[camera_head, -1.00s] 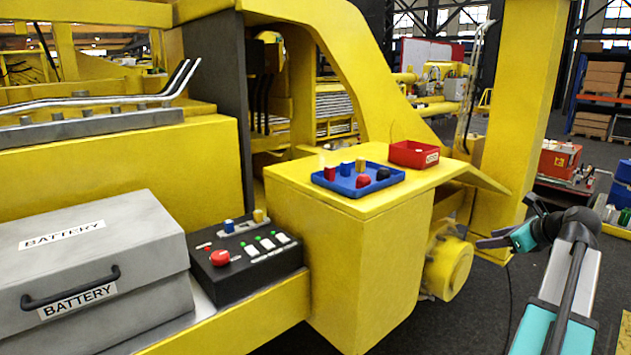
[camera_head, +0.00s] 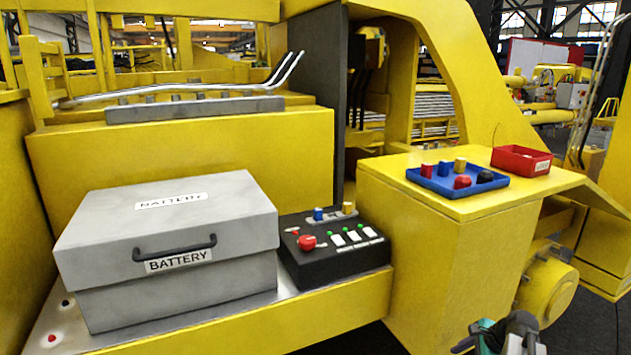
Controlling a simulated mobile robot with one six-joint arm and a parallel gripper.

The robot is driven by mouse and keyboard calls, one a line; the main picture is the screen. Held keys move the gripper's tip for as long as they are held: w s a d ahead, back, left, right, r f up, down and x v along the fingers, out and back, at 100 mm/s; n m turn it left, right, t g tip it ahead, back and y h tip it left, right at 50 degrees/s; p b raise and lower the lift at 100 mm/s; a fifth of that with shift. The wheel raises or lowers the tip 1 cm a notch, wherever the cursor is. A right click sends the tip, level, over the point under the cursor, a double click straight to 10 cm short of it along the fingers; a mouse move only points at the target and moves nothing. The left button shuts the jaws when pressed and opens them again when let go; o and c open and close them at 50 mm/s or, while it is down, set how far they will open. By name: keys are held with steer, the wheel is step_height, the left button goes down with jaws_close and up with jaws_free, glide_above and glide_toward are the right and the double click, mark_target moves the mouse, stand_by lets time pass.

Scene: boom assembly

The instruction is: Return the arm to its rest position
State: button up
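My gripper (camera_head: 468,341) shows at the bottom edge, right of centre, with a teal and dark grey part of my arm beside it. Most of the arm is below the frame. The gripper is in front of and below the yellow cabinet, apart from the objects on top. Its fingers are small and partly cut off, so I cannot tell whether they are open or shut. I see nothing held in it.
A grey battery box (camera_head: 180,294) and a black control panel (camera_head: 335,262) sit on the yellow machine's ledge. A blue tray (camera_head: 436,186) with several small parts and a red bin (camera_head: 521,165) stand on the yellow cabinet (camera_head: 432,270). Dark floor is free at lower right.

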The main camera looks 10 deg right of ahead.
steer(key=s+a+f+n+g+b, duration=0.1)
steer(key=s+a+f+n+g, duration=0.3)
steer(key=a+f, duration=0.7)
steer(key=s+a+f+n+g+b, duration=0.1)
steer(key=s+a+f+n+g, duration=0.1)
steer(key=s+a+f+n, duration=0.65)
steer(key=s+a+f+n+g+h+b, duration=0.1)
steer(key=s+a+f+n+g, duration=0.1)
steer(key=s+a+f+n, duration=0.3)
steer(key=s+a+f+n+g+h+b, duration=0.1)
steer(key=s+a+f+n, duration=0.4)
steer(key=s, duration=0.8)
steer(key=a+f+g+h, duration=0.1)
steer(key=a+f, duration=0.2)
steer(key=f, duration=0.2)
steer(key=shift+f, duration=0.15)
